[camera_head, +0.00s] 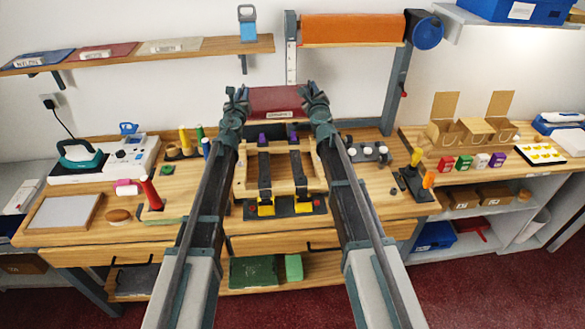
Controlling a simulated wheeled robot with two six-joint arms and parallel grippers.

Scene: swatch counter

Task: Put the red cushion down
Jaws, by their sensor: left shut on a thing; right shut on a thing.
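The red cushion (275,99) is a dark red, flat-looking block with a small pale label on its front edge. It is held between my two grippers at the back middle of the counter, in front of the white wall. My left gripper (243,103) is shut on its left end. My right gripper (308,103) is shut on its right end. The cushion looks about level. Its ends are partly hidden by the grippers, and I cannot tell its exact height over the counter.
A wooden frame with dark straps and yellow ends (278,208) stands between my arms. Right are a dark stand (412,184), open cardboard boxes (462,133) and small coloured boxes (463,161).

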